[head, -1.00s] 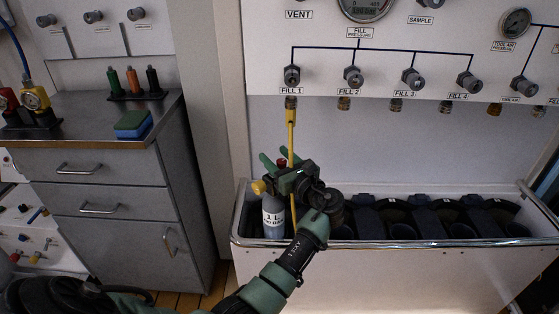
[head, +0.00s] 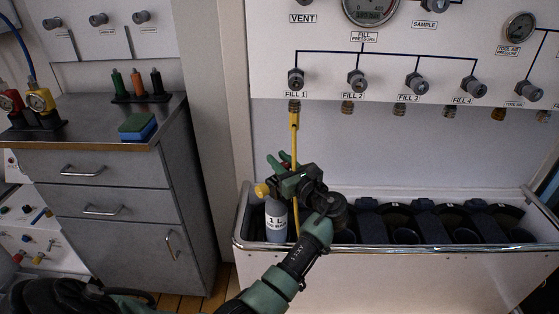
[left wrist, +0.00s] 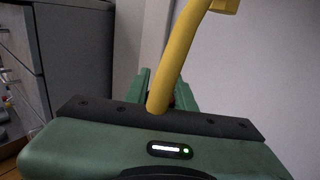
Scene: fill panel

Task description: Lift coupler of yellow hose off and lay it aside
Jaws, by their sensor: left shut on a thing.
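The yellow hose (head: 294,145) hangs from the brass outlet under FILL 1, with a thicker yellow coupler (head: 294,118) at its top end. The hose runs down past my left gripper (head: 288,172) and shows again below it, beside a bottle marked 1 L (head: 275,220). My left gripper is shut on the hose below that coupler. In the left wrist view the hose (left wrist: 180,60) rises from between the green fingers to a yellow block at the top edge. A yellow knob shows left of the gripper; what it belongs to is unclear. My right gripper is out of view.
The bottle stands in a white, metal-rimmed trough (head: 400,248) with several dark round holders to its right. The fill panel (head: 450,80) hangs above, with knobs and gauges. A grey cabinet (head: 110,230) at left carries a sponge (head: 137,126) and a rack of small tools (head: 138,90).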

